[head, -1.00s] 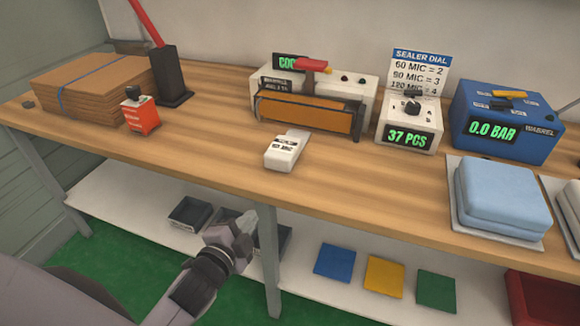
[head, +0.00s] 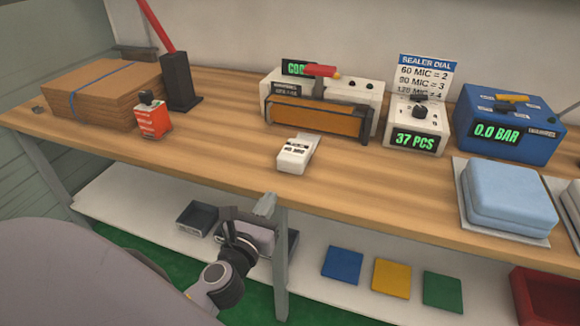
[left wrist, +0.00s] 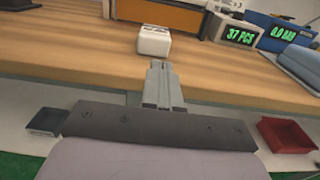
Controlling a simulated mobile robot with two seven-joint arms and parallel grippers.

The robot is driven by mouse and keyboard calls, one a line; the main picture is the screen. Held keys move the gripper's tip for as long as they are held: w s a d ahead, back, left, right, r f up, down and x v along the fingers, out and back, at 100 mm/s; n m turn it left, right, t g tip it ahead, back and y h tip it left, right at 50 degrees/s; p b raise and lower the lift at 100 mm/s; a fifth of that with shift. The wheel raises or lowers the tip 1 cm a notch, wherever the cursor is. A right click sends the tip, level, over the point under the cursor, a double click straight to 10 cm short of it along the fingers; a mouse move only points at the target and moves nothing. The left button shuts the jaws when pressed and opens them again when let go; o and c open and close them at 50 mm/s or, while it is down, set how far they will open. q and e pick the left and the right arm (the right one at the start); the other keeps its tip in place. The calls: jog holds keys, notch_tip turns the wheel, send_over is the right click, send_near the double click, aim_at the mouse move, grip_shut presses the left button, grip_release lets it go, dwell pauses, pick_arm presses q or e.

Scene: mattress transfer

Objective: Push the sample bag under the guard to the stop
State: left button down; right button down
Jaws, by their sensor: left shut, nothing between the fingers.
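The sample bag (head: 296,154), a small white packet with dark print, lies on the wooden table in front of the sealer (head: 370,100). The sealer's amber guard (head: 318,119) spans its front, and the bag lies apart from it, on the near side. The stop cannot be made out. My left gripper (head: 266,204) is shut and empty at the table's front edge, nearer to me than the bag. In the left wrist view, its closed fingers (left wrist: 158,68) point toward the bag (left wrist: 154,42), with bare wood between. My right gripper is not in view.
A counter box (head: 414,130), a blue vacuum unit (head: 505,122) and a tray of light-blue pads (head: 508,195) stand to the right. An orange-red device (head: 152,118) and cardboard stack (head: 105,92) stand left. A lower shelf (head: 140,205) holds bins and coloured squares.

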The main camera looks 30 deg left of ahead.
pick_arm(q)
send_near(300, 145)
jog(key=shift+s+d+r, duration=0.15)
jog(key=shift+r, duration=0.1)
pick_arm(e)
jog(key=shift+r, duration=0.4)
